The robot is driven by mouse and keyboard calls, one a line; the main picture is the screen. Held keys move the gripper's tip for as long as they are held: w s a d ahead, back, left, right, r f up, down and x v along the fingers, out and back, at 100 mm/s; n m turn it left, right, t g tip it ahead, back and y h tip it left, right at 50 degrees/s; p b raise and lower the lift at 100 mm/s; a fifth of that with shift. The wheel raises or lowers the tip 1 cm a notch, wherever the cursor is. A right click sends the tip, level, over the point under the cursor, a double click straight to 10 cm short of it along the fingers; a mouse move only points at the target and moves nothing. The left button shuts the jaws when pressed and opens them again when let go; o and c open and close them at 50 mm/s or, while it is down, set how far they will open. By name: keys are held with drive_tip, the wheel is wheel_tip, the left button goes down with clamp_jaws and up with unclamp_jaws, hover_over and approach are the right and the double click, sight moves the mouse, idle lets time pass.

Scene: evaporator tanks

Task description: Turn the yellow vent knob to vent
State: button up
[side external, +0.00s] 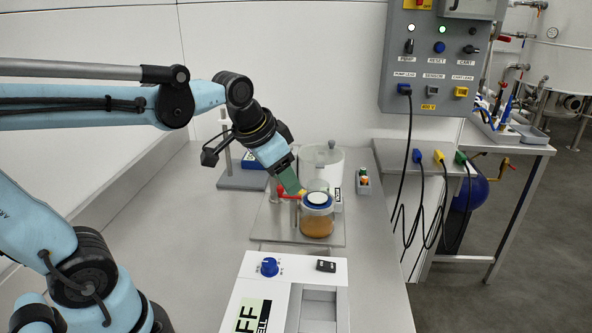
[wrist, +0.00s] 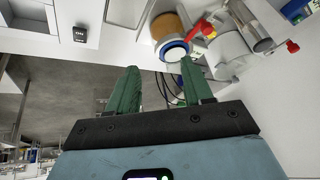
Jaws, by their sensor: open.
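A small yellow part (side external: 302,192), which may be the vent knob, shows at my gripper's fingertips in the side view. My gripper (side external: 291,184) has green fingers and points down at the jar top. In the wrist view my gripper (wrist: 160,68) is open with nothing seen between the fingers.
A red lever (side external: 287,196) is close by the fingers. A clear cylinder (side external: 322,160) stands behind the jar. A white unit with a blue knob (side external: 269,266) is in front. A grey control panel (side external: 437,60) with hanging cables is at right.

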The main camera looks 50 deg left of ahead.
drive_tip(key=w+a+r+m+g, duration=0.1)
drive_tip(key=w+a+m+g, duration=0.2)
drive_tip(key=w+a, duration=0.45)
drive_tip(key=m+g, duration=0.2)
hover_over(302, 192)
wheel_tip(302, 192, down, 4)
wheel_tip(302, 192, down, 12)
drive_tip(key=shift+f, duration=0.1)
drive_tip(key=shift+c, duration=0.3)
clamp_jaws()
